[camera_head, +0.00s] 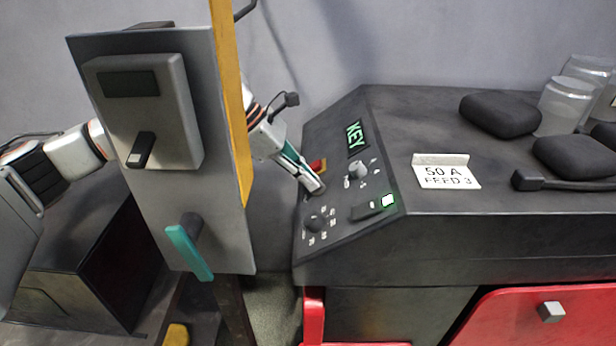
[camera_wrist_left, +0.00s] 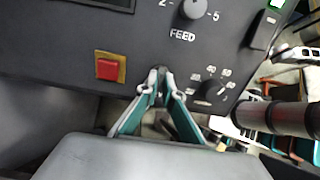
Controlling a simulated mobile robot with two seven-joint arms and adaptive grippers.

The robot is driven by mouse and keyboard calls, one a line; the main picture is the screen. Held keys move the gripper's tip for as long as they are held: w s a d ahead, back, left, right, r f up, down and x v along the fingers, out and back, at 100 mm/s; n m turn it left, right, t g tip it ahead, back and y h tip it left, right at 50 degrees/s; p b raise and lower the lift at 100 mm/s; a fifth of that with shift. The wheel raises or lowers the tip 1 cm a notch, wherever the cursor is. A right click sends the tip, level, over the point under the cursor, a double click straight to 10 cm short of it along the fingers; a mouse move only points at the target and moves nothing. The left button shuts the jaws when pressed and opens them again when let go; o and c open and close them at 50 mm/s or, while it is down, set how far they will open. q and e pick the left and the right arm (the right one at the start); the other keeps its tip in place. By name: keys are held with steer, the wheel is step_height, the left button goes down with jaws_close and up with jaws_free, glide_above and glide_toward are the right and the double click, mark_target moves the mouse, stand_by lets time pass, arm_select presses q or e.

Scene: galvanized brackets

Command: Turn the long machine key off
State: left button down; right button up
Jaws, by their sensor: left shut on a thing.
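The sloped dark control panel (camera_head: 342,140) carries a lit green KEY display (camera_head: 354,136). My left gripper (camera_head: 317,188) reaches down to this panel, its teal fingers closed at the panel face beside the red button. In the left wrist view the two fingertips (camera_wrist_left: 161,78) meet at the panel, below the FEED dial and right of the red button. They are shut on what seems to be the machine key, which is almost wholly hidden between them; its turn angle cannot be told. My right gripper is not in view.
A grey post panel (camera_head: 230,225) with a teal lever (camera_head: 189,250) stands in front of my left arm. Close to the fingers are the red button (camera_wrist_left: 109,68), the FEED dial (camera_wrist_left: 193,9) and a lower dial (camera_wrist_left: 213,90). Jars and black pads lie on the machine top.

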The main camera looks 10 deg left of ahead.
arm_select(q)
steer(key=shift+w+r, duration=0.1)
steer(key=c, duration=2.2)
jaws_free()
steer(key=shift+a, duration=0.1)
steer(key=v, duration=1.2)
